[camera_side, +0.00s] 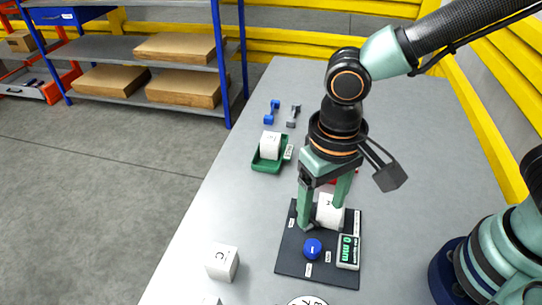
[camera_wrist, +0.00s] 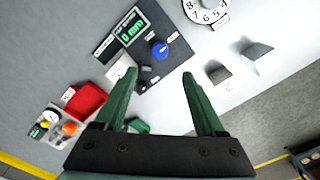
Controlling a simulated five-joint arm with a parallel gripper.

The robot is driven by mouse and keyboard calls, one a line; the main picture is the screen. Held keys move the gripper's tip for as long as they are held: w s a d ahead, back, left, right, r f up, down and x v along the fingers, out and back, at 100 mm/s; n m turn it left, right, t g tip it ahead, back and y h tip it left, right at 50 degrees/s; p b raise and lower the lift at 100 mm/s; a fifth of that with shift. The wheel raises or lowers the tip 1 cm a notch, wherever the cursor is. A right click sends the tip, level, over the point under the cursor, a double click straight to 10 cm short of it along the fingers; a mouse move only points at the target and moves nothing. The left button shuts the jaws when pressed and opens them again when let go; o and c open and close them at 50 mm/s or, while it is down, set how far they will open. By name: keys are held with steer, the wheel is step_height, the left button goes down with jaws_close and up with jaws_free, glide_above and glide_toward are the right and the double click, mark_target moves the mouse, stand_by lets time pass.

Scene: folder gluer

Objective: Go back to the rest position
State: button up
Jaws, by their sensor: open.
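My gripper (camera_side: 321,214) is open and points down over the dark panel (camera_side: 287,262) on the grey table. In the side view its two fingers stand on either side of a white block (camera_side: 328,212) on the panel, but I cannot tell the depth. In the wrist view my gripper (camera_wrist: 158,74) has its fingers wide apart with nothing held. There the white block (camera_wrist: 117,72) shows partly hidden by the left finger. A blue knob (camera_side: 312,247) and a "0 mm" display (camera_side: 348,251) are on the panel.
A green tray (camera_side: 262,163) with a white block stands behind left. White blocks (camera_side: 222,263) and a numbered dial (camera_side: 307,301) lie near the front. A red tray (camera_wrist: 86,101) shows in the wrist view. Yellow rails (camera_side: 490,110) run along the right. The table's far part is clear.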

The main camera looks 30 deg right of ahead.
steer(key=w+d+r+t, duration=0.2)
steer(key=d+r, duration=0.3)
steer(key=d, duration=0.6)
steer(key=w+d+r+t, duration=0.3)
steer(key=d+r, duration=0.3)
steer(key=d, duration=0.4)
steer(key=shift+w+d+r+t, duration=0.2)
steer(key=shift+w+d+t, duration=0.1)
steer(key=shift+w+d, duration=0.1)
steer(key=shift+a, duration=0.1)
stand_by(1.1)
